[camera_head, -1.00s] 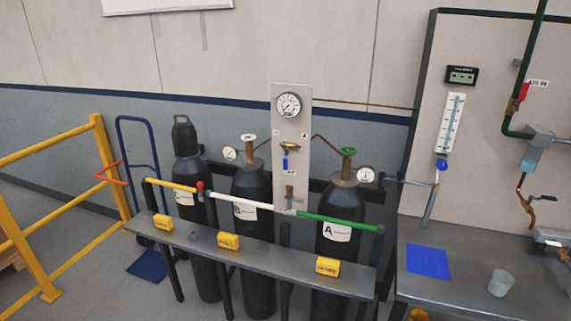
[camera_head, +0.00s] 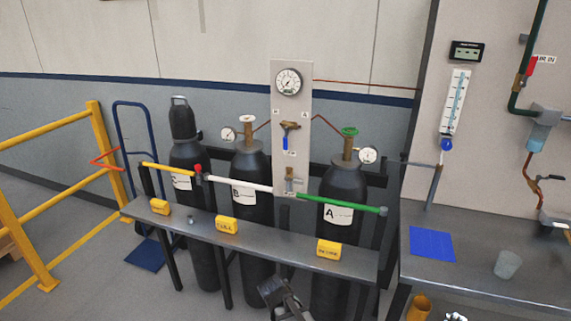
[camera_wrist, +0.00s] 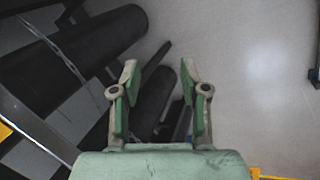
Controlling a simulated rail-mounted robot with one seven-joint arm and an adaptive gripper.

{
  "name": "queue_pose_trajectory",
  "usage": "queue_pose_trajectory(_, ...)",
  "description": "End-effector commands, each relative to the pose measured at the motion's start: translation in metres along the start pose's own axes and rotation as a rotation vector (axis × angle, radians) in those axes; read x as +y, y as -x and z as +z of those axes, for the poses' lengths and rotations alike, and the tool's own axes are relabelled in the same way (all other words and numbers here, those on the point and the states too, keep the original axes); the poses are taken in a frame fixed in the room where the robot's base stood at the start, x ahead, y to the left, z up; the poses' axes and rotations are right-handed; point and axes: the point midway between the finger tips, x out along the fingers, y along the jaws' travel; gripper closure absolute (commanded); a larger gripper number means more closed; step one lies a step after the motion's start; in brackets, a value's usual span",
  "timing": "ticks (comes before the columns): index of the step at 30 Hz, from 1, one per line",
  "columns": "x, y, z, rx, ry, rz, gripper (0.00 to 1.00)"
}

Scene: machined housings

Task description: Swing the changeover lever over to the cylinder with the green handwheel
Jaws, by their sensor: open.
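The changeover valve (camera_head: 290,126) is a brass body on the upright panel between two dark cylinders, under a round gauge. Its blue lever (camera_head: 285,143) hangs down. The cylinder with the green handwheel (camera_head: 349,132), labelled A (camera_head: 338,212), stands right of the panel. The cylinder with the white handwheel (camera_head: 246,118), labelled B (camera_head: 243,194), stands left of it. My gripper (camera_wrist: 159,72) is open and empty in the wrist view, with dark cylinders beyond its fingers. A dark part of my arm shows low in the head view, in front of the cylinders and well below the lever.
A grey shelf (camera_head: 280,252) with yellow blocks runs in front of the cylinders. Above it runs a rail with yellow, white and green (camera_head: 338,203) sections. A bench (camera_head: 480,280) with a blue mat (camera_head: 432,244) and a cup stands right. Yellow railing (camera_head: 97,180) stands left.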

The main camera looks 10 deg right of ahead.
Motion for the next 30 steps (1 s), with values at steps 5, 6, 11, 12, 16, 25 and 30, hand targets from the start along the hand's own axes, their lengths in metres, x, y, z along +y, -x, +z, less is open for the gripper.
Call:
queue_pose_trajectory(5,0.055,0.056,-0.066,0.114,0.204,0.201,0.55)
queue_pose_trajectory(6,0.067,0.071,-0.079,0.133,0.253,0.251,0.55)
queue_pose_trajectory(11,0.115,0.142,-0.125,0.177,0.461,0.471,0.55)
queue_pose_trajectory(12,0.127,0.162,-0.135,0.179,0.516,0.531,0.55)
queue_pose_trajectory(16,0.164,0.232,-0.163,0.150,0.708,0.741,0.55)
queue_pose_trajectory(25,0.235,0.379,-0.191,-0.234,1.225,1.199,0.55)
queue_pose_trajectory(30,0.242,0.396,-0.195,-0.488,1.472,1.282,0.55)
